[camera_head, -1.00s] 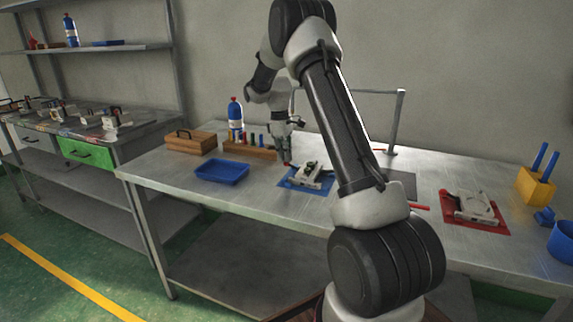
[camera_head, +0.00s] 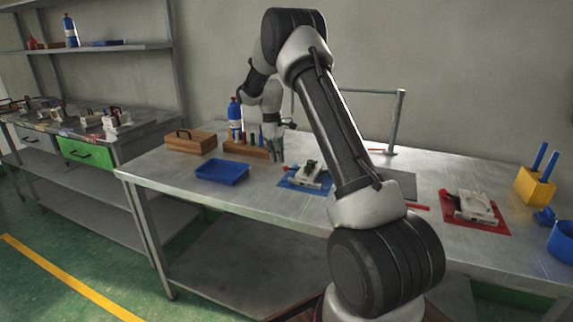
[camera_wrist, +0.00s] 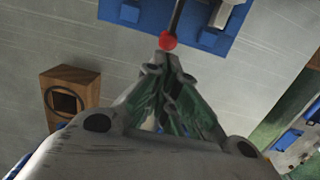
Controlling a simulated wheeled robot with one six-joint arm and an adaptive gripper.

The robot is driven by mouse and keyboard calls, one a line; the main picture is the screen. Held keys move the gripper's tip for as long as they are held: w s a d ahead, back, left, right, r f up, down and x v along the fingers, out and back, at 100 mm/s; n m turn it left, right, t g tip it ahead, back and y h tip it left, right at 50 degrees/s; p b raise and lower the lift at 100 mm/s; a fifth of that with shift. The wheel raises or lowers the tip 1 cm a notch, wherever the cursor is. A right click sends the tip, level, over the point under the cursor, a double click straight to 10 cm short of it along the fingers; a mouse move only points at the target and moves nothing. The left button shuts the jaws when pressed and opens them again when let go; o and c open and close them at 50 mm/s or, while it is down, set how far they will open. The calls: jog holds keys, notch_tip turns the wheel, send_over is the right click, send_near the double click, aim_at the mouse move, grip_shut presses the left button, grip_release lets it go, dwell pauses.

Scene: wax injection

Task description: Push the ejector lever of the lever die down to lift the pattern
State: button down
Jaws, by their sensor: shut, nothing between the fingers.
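The lever die (camera_head: 309,175) is a pale metal block with a dark top part, lying on a blue mat (camera_head: 286,183) on the bench. Its ejector lever ends in a red knob (camera_head: 287,168) at the die's left side. The wrist view shows the red knob (camera_wrist: 168,41) on a dark rod (camera_wrist: 177,15), with a corner of the blue mat. My gripper (camera_head: 277,159) is shut and empty, just left of the knob. In the wrist view my gripper's fingertips (camera_wrist: 168,68) lie just below the knob in the picture; contact is not clear. The pattern cannot be made out.
A wooden block (camera_head: 250,150) with small bottles and a blue-and-red bottle (camera_head: 235,113) stand behind my gripper. A blue tray (camera_head: 222,172) and a wooden box (camera_head: 191,142) are to the left. Another die (camera_head: 473,207) lies on a red mat at right.

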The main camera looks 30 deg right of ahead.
notch_tip(320, 180, up, 12)
jog(key=shift+w+a, duration=0.35)
jog(key=shift+w, duration=0.1)
dwell(0.6)
